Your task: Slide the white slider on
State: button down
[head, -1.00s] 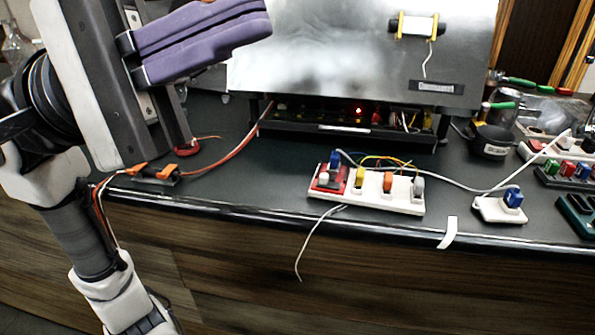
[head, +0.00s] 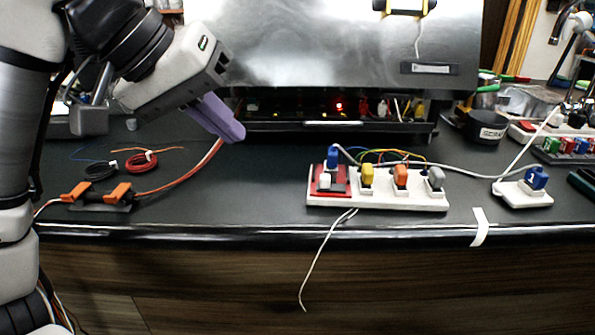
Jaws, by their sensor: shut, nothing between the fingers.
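A small white slider (head: 326,181) sits in a red housing (head: 328,189) at the left end of a white strip (head: 418,204) on the counter. A blue plug (head: 333,157) stands behind it in the same red section. The picture is too small to tell the slider's exact position in its slot. My gripper (head: 235,132) has purple fingers, shut and empty. It is above the counter, left of the red housing and apart from it, with the fingers pointing down and right.
Yellow, orange and grey plugs (head: 367,175) stand along the strip. A separate white block with a blue plug (head: 537,178) lies to the right. The brewer's open underside (head: 340,125) is behind, with a red light. Orange connectors (head: 97,194) and wires lie left.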

aim_at(325, 177)
dwell(0.3)
jog(key=b+x, duration=0.1)
jog(key=x, duration=0.9)
jog(key=shift+s, duration=0.1)
jog(key=d, duration=0.3)
jog(key=shift+s+d, duration=0.1)
jog(key=shift+d, duration=0.45)
jog(key=shift+s+d+b, duration=0.1)
jog(key=shift+d+b, duration=0.2)
jog(key=shift+d, duration=0.9)
jog(key=shift+a, duration=0.1)
jog(key=p+v, duration=0.2)
jog(key=v, duration=1.1)
jog(key=shift+r, duration=0.35)
